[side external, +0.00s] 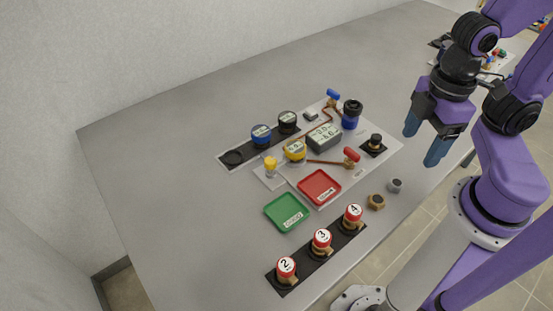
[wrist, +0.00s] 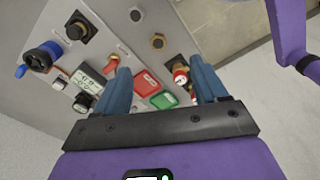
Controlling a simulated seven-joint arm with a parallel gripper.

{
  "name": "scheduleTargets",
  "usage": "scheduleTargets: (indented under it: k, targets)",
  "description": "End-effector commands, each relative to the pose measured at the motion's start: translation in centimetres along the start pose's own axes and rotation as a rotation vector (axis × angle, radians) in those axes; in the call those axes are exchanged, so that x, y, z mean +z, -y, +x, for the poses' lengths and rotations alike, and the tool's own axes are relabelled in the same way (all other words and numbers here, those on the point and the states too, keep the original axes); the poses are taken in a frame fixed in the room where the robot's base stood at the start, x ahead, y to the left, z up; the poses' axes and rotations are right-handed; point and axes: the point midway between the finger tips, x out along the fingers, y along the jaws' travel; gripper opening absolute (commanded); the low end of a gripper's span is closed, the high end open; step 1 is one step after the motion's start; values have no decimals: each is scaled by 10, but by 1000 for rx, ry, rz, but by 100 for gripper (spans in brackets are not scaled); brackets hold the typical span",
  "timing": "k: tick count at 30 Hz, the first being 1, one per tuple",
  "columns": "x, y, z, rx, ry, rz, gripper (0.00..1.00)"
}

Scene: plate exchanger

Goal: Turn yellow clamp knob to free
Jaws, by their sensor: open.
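The yellow clamp knob (side external: 270,163) stands on a small white plate (side external: 268,179) at the left end of the light work panel. A round yellow-bodied part (side external: 295,150) with a pale labelled top sits just right of it. My gripper (side external: 424,138) is open and empty, high at the right, well away from the knob. Its blue fingers also show spread apart in the wrist view (wrist: 160,72). I cannot make out the yellow knob in the wrist view.
A red tray (side external: 320,187) and green tray (side external: 286,212) lie in front of the knob. A red-handled valve (side external: 351,155), a grey meter (side external: 323,137), and blue and black capped parts stand nearby. Several red numbered caps (side external: 321,239) line the front strip. The table's left is clear.

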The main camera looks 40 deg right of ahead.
Motion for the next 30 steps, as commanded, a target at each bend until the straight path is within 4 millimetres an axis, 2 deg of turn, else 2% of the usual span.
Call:
scheduleTargets:
  k: [4,8,21,30]
  targets:
    - [-8,-4,-2,1,0,-21,57]
    - [-31,-14,-6,3,-1,-97,57]
    - [-147,-71,-22,14,-1,-502,57]
    - [-215,-110,-26,23,3,-773,57]
